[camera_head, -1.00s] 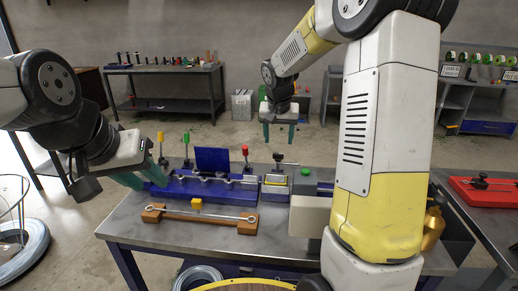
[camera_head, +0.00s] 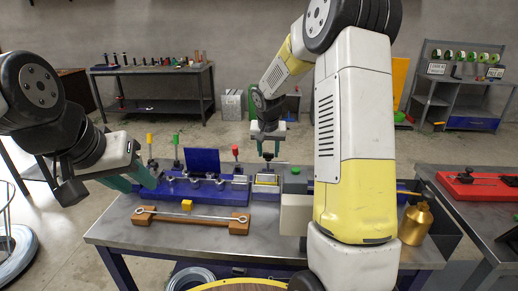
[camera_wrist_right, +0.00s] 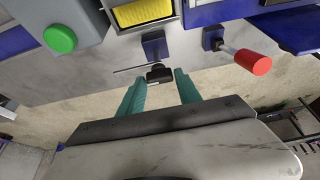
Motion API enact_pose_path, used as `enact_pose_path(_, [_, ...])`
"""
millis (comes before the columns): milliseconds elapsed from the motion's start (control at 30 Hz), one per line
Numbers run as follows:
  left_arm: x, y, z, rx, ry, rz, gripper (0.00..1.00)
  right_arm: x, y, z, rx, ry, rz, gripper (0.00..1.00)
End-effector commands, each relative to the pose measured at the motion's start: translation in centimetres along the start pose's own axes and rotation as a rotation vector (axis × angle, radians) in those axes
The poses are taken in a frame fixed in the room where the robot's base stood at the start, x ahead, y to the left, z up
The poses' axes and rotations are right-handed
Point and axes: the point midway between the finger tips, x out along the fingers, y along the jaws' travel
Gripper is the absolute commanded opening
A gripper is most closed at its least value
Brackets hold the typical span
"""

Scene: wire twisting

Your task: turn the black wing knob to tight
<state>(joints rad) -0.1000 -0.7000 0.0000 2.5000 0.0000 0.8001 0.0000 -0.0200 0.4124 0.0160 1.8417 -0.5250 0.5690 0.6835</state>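The black wing knob (camera_head: 268,156) stands at the yellow block (camera_head: 266,180) at the right end of the blue fixture. In the right wrist view the knob (camera_wrist_right: 159,73) shows between the fingertips, with a thin rod reaching left from it. My right gripper (camera_head: 268,147) is open just above the knob; its teal fingers (camera_wrist_right: 160,80) are apart on either side, and I cannot tell whether they touch it. My left gripper (camera_head: 142,178) is open and empty by the left end of the blue fixture (camera_head: 205,193).
A wooden rack (camera_head: 190,222) with a metal rod lies in front of the fixture. A green button (camera_head: 296,170) sits right of the knob. A red-handled lever (camera_head: 236,152) and a brass bottle (camera_head: 416,223) stand nearby. My right arm hides part of the table.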

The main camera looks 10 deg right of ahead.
Motion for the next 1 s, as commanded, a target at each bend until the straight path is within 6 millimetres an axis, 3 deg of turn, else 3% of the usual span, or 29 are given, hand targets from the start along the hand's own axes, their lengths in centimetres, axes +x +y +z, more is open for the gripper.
enact_pose_path(33, [0.0, 0.0, 0.0, 0.0, 0.0, 0.0, 0.36, -0.01, 0.0, 0.0, 0.0, 0.0, 0.0, 0.29])
enact_pose_path(200, [0.0, 0.0, 0.0, 0.0, 0.0, 0.0, 0.36, -0.03, 0.0, 0.01, 0.0, 0.0, 0.0, 0.0])
enact_pose_path(1000, [0.0, 0.0, 0.0, 0.0, 0.0, 0.0, 0.36, -0.05, -0.01, 0.02, 0.0, 0.0, 0.0, 0.0])
